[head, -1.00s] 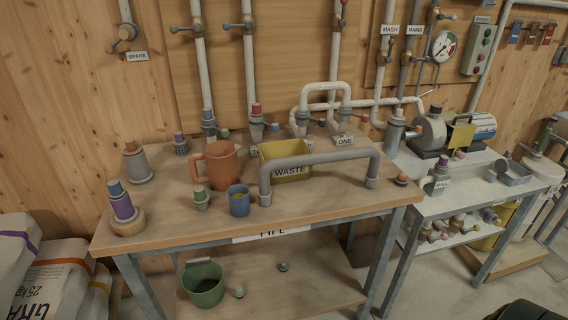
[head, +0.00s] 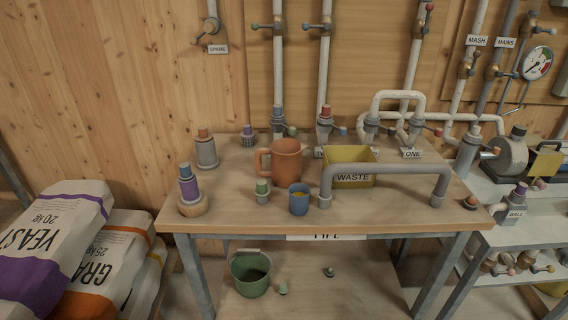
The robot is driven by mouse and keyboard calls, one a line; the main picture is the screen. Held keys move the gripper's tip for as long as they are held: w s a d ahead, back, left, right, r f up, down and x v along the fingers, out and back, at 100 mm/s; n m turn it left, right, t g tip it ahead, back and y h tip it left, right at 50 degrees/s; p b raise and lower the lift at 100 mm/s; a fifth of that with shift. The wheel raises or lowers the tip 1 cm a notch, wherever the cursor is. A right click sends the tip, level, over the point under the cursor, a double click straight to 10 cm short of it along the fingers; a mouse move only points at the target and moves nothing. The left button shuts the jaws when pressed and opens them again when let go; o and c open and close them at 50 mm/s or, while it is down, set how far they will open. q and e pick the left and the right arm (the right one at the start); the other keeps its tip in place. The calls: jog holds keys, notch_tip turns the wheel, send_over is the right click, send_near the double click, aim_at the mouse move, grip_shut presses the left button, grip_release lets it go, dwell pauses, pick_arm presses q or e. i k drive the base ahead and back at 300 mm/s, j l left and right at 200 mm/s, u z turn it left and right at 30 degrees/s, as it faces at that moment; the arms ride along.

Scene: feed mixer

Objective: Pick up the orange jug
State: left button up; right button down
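The orange jug (head: 287,161) stands upright on the wooden bench top (head: 240,215), left of the middle of the bench. Its handle points to the left. A blue cup (head: 299,202) with something yellow inside stands in front of it, and a small green-topped fitting (head: 262,193) stands at its front left. Neither of my grippers is in the head view.
A yellow WASTE bin (head: 350,180) is right of the jug, behind a grey pipe handle (head: 385,169). Capped fittings (head: 206,150) stand at the left and along the back. A green bucket (head: 250,272) is on the lower shelf. Sacks (head: 60,235) lie left.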

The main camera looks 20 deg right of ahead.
aim_at(286, 154)
jog(key=l+z, duration=0.15)
jog(key=z, duration=0.2)
jog(key=i+l+z, duration=0.15)
jog(key=z, duration=0.2)
jog(key=i+l+z, duration=0.1)
jog(key=z, duration=0.2)
